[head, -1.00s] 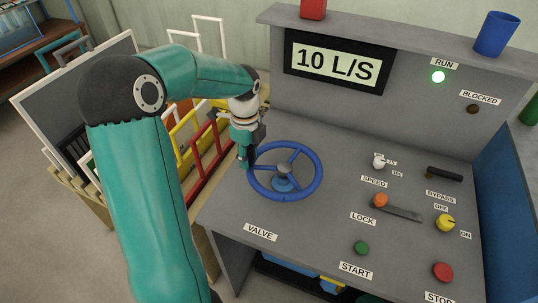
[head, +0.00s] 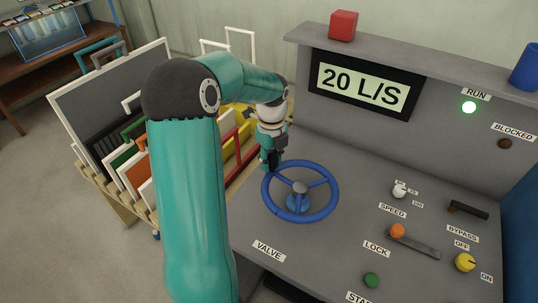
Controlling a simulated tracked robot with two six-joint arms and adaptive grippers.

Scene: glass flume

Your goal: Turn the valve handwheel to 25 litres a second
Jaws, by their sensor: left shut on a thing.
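The blue valve handwheel (head: 325,210) lies flat on the grey console top, above the VALVE label (head: 268,251). My left gripper (head: 270,164) is at the upper left of the wheel's rim and is shut on it; its fingertips are partly hidden by the gripper body. The display (head: 362,86) on the console's upright back reads 20 L/S. My right gripper is not in view.
The green RUN lamp (head: 469,107) is lit; the BLOCKED lamp (head: 505,144) is dark. Right of the wheel are the white SPEED knob (head: 399,191), orange LOCK knob (head: 397,230), black BYPASS lever (head: 468,210) and yellow switch (head: 465,262). Coloured frames stand in a rack at left.

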